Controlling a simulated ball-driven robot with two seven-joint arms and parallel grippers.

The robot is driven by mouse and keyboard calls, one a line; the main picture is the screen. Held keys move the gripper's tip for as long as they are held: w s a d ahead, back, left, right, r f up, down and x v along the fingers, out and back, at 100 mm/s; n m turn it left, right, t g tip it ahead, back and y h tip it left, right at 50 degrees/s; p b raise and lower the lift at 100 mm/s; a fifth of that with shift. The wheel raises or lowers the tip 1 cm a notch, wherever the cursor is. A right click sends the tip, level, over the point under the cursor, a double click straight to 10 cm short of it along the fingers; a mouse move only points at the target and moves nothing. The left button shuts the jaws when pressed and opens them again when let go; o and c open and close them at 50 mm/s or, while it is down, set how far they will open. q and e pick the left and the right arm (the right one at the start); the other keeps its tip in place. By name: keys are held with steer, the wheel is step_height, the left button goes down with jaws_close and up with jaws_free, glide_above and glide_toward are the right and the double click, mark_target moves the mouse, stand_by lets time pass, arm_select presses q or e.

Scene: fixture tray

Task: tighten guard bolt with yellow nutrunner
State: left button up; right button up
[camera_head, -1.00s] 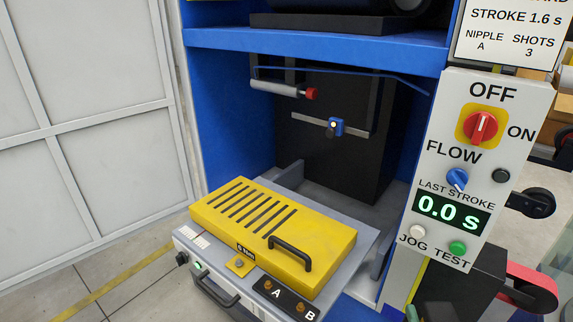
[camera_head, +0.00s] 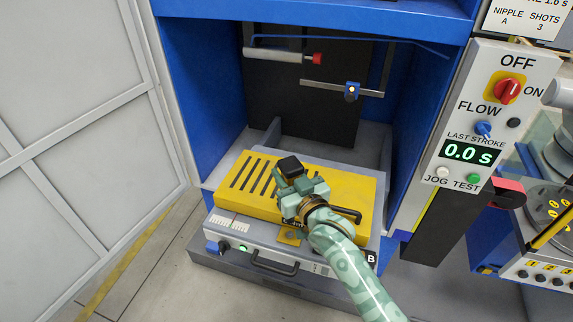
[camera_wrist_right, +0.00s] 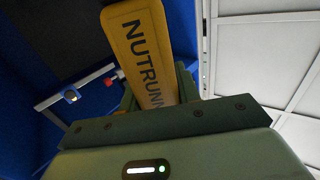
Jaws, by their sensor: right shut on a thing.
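The yellow slotted guard (camera_head: 345,185) lies on the grey tray unit, with a black handle at its right. Its small yellow bolt tab (camera_head: 290,236) is at the front edge. The bolt itself I cannot make out behind my arm. My right gripper (camera_head: 299,187) is over the guard's front middle, shut on the yellow nutrunner (camera_wrist_right: 148,50), whose lettering shows in the wrist view. In the head view the nutrunner is mostly hidden by the gripper. Whether its tip touches the bolt, I cannot tell. My left gripper is out of view.
A control panel (camera_head: 465,150) with knobs and a 0.0 s display stands at the right. Blue cabinet walls (camera_head: 175,90) enclose the space behind the guard. A rod with a red end (camera_head: 317,58) and a blue clamp (camera_head: 352,91) are at the back. Floor is clear at front left.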

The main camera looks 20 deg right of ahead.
steer(key=shift+r+p, duration=0.15)
steer(key=shift+p, duration=0.25)
step_height(320, 180, down, 3)
steer(key=shift+r+b, duration=0.1)
steer(key=shift+b, duration=0.85)
steer(key=shift+f+b, duration=1.15)
steer(key=shift+f, duration=0.85)
steer(key=shift+p, duration=0.55)
